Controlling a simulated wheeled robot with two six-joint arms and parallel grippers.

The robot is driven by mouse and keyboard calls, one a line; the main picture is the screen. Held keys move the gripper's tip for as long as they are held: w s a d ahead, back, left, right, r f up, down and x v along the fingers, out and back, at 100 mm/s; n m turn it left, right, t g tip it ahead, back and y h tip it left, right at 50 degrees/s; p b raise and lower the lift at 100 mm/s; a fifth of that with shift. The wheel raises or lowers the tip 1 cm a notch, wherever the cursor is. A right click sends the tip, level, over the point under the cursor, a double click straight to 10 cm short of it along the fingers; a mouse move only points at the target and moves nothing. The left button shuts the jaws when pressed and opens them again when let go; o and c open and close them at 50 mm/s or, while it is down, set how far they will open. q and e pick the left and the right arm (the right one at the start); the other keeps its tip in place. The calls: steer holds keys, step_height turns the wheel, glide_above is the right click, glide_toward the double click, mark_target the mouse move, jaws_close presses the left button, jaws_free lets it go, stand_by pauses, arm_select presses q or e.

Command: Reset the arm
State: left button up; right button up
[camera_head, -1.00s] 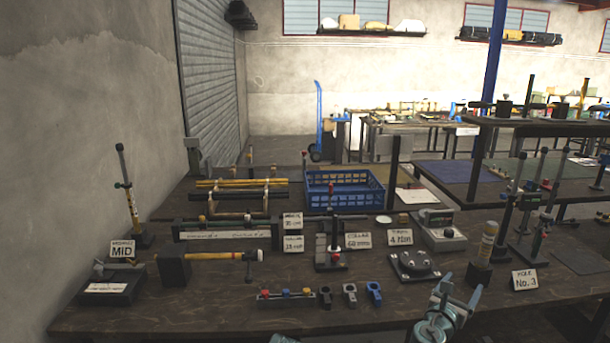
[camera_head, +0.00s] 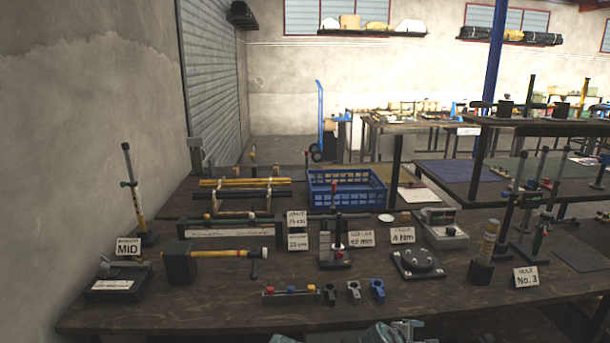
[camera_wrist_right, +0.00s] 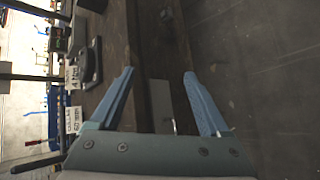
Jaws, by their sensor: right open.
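My right arm (camera_head: 390,333) shows only as a small part at the bottom edge of the head view, below the front edge of the bench. In the right wrist view my right gripper (camera_wrist_right: 160,74) has its two blue fingers spread apart. I see nothing held between them. The bench top (camera_wrist_right: 130,30) and the grey floor lie beyond the fingers. The fingertips do not show clearly in the head view. My left gripper is in neither current view.
A card "No. 3" (camera_head: 526,277) stands at the right. Dark floor (camera_wrist_right: 255,60) is open beside the bench.

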steer(key=s+a+f+m+g+y, duration=0.35)
steer(key=s+a, duration=0.35)
steer(key=a, duration=0.4)
steer(key=s+a+f+m+g+y, duration=0.3)
steer(key=s+a+f+m+y, duration=0.15)
steer(key=s+a, duration=0.4)
step_height(320, 180, up, 12)
steer(key=w+a+m+p, duration=0.1)
steer(key=a+p, duration=0.1)
steer(key=p, duration=1.1)
steer(key=shift+w+h, duration=0.25)
steer(key=shift+h, duration=0.15)
steer(key=shift+g, duration=0.25)
